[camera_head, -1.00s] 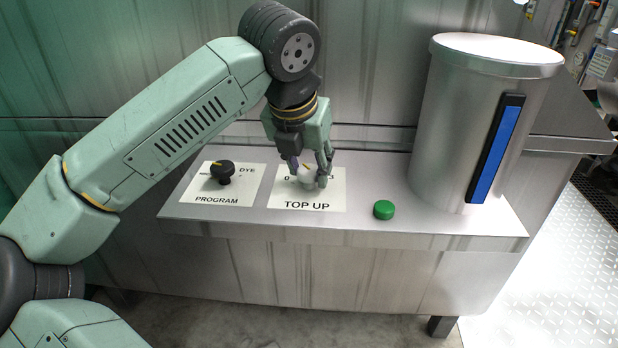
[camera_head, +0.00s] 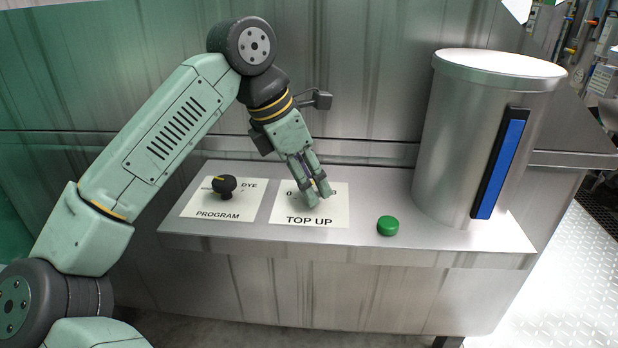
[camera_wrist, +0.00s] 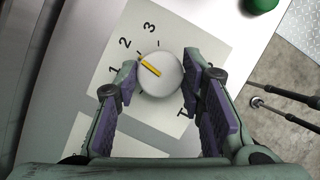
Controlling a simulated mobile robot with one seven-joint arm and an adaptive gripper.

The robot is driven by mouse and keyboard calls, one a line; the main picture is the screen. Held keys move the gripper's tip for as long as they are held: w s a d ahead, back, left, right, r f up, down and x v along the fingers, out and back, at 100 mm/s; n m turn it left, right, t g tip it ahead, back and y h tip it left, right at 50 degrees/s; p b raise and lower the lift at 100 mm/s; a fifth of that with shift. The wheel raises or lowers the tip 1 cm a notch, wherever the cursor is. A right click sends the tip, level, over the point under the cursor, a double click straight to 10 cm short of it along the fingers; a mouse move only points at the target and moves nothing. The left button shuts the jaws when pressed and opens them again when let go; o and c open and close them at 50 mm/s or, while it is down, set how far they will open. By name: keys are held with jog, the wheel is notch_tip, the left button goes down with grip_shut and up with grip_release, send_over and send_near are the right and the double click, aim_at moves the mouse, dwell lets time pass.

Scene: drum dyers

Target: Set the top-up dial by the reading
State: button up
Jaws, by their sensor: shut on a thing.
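The white top-up dial (camera_wrist: 160,80) has a yellow pointer mark (camera_wrist: 150,67). In the wrist view the mark points toward the printed 2 (camera_wrist: 125,43), with 1 and 3 on either side. My gripper (camera_wrist: 161,82) is shut on the dial, one finger on each side. In the head view my gripper (camera_head: 318,200) is over the TOP UP plate (camera_head: 338,214), and its fingers hide most of the dial. The tall blue gauge column (camera_head: 499,170) on the steel drum (camera_head: 450,130) is filled almost to its top. I see no scale marks on it.
A black program knob (camera_head: 224,187) with a yellow mark stands on the PROGRAM plate (camera_head: 250,208) to the left. A green button (camera_head: 388,226) is right of the TOP UP plate. The steel bench (camera_head: 440,242) is otherwise clear in front.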

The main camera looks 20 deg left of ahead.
jog(key=shift+m, duration=0.5)
jog(key=o, duration=1.1)
jog(key=v, duration=1.2)
jog(key=shift+w+r, duration=0.1)
jog(key=shift+w, duration=0.1)
